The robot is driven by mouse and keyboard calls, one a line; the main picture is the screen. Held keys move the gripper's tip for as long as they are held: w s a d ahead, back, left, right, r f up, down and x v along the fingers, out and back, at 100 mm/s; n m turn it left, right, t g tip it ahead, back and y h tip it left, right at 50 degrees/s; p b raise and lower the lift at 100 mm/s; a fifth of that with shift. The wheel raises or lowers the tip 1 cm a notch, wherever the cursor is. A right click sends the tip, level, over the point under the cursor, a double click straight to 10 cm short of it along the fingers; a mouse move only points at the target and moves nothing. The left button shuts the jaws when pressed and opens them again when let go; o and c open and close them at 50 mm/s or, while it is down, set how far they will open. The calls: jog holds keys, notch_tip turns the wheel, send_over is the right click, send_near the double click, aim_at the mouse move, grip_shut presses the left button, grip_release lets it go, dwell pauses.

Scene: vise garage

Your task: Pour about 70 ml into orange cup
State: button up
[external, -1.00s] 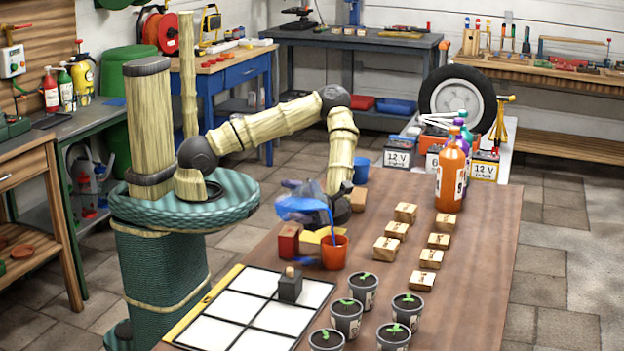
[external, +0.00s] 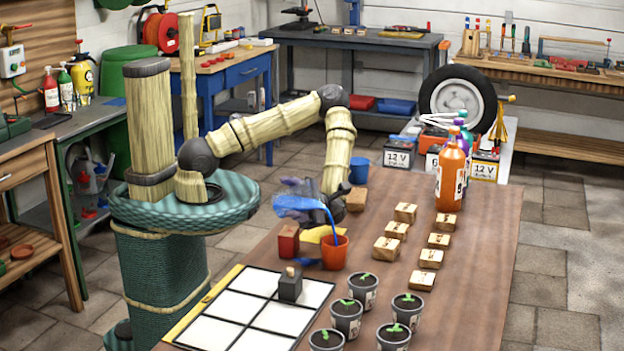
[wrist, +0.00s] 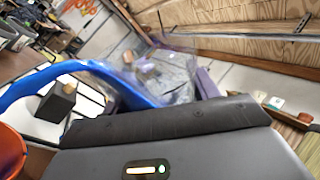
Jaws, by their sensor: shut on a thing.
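My gripper (external: 333,208) is shut on a clear vessel holding blue liquid (external: 296,204), tilted above the table. The gripper's fingers are mostly hidden behind the vessel and wrist in the external view. A thin blue stream runs from the vessel down into the orange cup (external: 335,256), which stands upright on the table. The liquid level inside the cup cannot be made out. In the wrist view, the blue liquid (wrist: 85,68) curves across the left and the orange cup (wrist: 10,150) shows at the left edge. The clear vessel wall (wrist: 178,75) is blurred there.
A dark weight (external: 290,285) stands on the white grid mat (external: 240,306). Seedling pots (external: 346,318), wooden blocks (external: 386,249), bottles (external: 451,175) and a blue cup (external: 360,171) are around.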

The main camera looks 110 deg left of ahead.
aim_at(278, 209)
jog(key=shift+s, duration=0.1)
jog(key=m, duration=0.1)
jog(key=m+g+y+p, duration=0.1)
jog(key=shift+s+f+m+p, duration=0.1)
jog(key=shift+f+m+p, duration=0.1)
jog(key=shift+m+p, duration=0.1)
jog(key=m+g+y+p, duration=0.1)
jog(key=m+g+p, duration=0.1)
jog(key=m, duration=0.1)
jog(key=shift+s+r+p, duration=0.1)
jog(key=shift+r+p, duration=0.1)
jog(key=shift+p, duration=0.1)
jog(key=shift+s+f+m+g+y, duration=0.2)
jog(key=shift+f+m+g+y, duration=0.25)
jog(key=shift+m, duration=0.25)
jog(key=shift+t, duration=0.25)
jog(key=shift+d+m+y+p, duration=0.1)
jog(key=shift+m+y+p, duration=0.2)
jog(key=shift+m, duration=0.3)
jog(key=shift+s+f+m+g+y, duration=0.5)
jog(key=shift+s+f+m, duration=0.15)
jog(key=shift+f+m, duration=0.3)
